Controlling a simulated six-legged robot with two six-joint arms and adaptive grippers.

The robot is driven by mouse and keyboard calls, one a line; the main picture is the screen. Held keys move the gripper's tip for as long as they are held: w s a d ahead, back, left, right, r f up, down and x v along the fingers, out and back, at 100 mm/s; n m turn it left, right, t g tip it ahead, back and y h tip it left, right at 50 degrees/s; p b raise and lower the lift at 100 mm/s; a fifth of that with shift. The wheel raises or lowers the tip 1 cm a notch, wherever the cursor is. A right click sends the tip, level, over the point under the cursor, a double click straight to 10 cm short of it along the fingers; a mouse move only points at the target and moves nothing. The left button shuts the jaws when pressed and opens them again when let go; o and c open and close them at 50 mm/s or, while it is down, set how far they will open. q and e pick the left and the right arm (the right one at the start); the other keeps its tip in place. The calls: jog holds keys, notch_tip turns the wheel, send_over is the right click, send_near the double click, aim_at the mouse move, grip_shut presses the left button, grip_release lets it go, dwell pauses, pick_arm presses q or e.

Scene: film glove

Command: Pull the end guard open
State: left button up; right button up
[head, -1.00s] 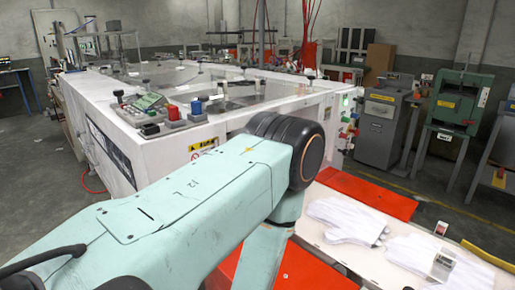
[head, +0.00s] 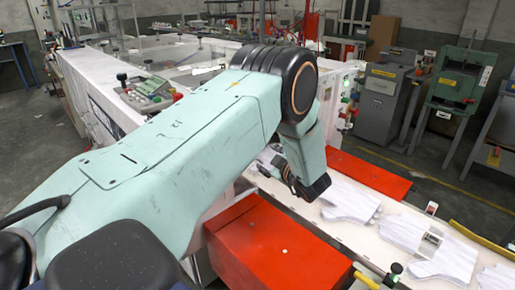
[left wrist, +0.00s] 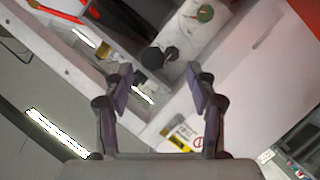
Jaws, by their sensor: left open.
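My left gripper (head: 305,188) hangs from the bent forearm at the near end of the white machine (head: 85,75), above the glove belt. In the left wrist view its two fingers (left wrist: 160,82) are spread with nothing between them. Beyond them are a dark round knob (left wrist: 153,57), white panels and a yellow warning label (left wrist: 180,135). I cannot clearly tell the end guard from the machine's other panels; my arm hides much of this end in the head view. My right gripper is not in view.
White gloves (head: 350,203) lie flat on the pale belt (head: 385,238). A control panel (head: 150,92) stands on the machine. Grey (head: 385,100) and green (head: 458,85) machines stand right, with open floor before them.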

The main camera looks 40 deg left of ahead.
pick_arm(q)
jog(key=shift+n+g, duration=0.3)
jog(key=shift+n, duration=0.4)
jog(key=x, duration=0.2)
jog(key=r+x, duration=0.1)
jog(key=x, duration=0.4)
jog(key=shift+w+a+r, duration=0.25)
jog(key=shift+a, duration=0.25)
jog(key=shift+w+a, duration=0.2)
jog(key=shift+a, duration=0.1)
jog(key=shift+c, duration=1.4)
grip_shut()
